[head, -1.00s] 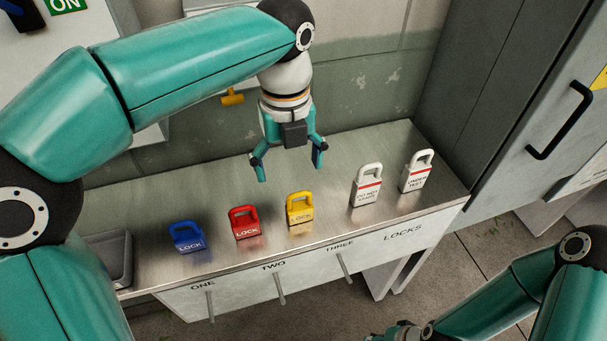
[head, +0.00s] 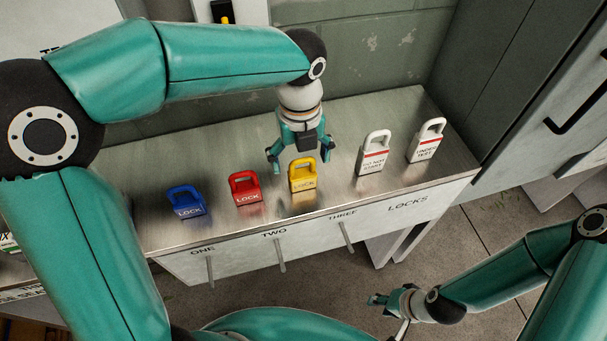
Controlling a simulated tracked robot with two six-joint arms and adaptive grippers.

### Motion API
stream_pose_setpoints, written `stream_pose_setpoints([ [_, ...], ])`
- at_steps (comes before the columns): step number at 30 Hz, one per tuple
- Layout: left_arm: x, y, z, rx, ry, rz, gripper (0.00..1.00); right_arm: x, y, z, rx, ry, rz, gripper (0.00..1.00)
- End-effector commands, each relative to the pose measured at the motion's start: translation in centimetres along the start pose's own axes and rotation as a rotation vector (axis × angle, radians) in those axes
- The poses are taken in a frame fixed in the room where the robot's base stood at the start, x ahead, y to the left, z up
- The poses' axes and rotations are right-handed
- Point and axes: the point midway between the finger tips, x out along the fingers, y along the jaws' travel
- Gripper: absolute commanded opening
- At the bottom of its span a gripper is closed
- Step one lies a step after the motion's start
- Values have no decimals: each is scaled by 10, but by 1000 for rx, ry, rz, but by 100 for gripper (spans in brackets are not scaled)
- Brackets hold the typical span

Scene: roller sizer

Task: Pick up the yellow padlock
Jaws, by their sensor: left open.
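The yellow padlock (head: 303,182) stands upright on the metal shelf top, between the red padlock (head: 246,192) and a white tagged one. My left gripper (head: 298,160) is open and empty, pointing down just behind and above the yellow padlock's shackle. Its fingers are spread to the left and right of it; I cannot tell whether they touch it. My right gripper (head: 380,302) is low at the lower right, away from the shelf; its fingers are too small to judge.
A blue padlock (head: 187,203) stands left of the red one. Two white padlocks, "do not start" (head: 374,157) and "under test" (head: 427,143), stand to the right. The shelf (head: 225,145) is clear behind the row. A grey cabinet (head: 540,90) is at the right.

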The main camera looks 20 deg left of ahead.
Motion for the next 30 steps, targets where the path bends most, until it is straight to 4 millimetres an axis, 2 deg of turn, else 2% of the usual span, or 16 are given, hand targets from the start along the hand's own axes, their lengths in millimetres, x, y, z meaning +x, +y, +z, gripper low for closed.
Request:
stream_pose_setpoints([
  [5, 14, 0, -2, 0, 2, 3, 88, -1, 0, 0, 0, 0, 0, 40],
  [12, 47, -1, -4, -2, 2, 2, 88, -1, 0, 0, 0, 0, 0, 40],
  [21, 52, -2, -3, -1, 0, 0, 88, -1, 0, 0, 0, 0, 0, 40],
  [23, 52, -2, -4, -1, 0, 0, 79, -1, 0, 0, 0, 0, 0, 40],
  [30, 52, -2, -4, -1, 0, 0, 39, -1, 0, 0, 0, 0, 0, 40],
])
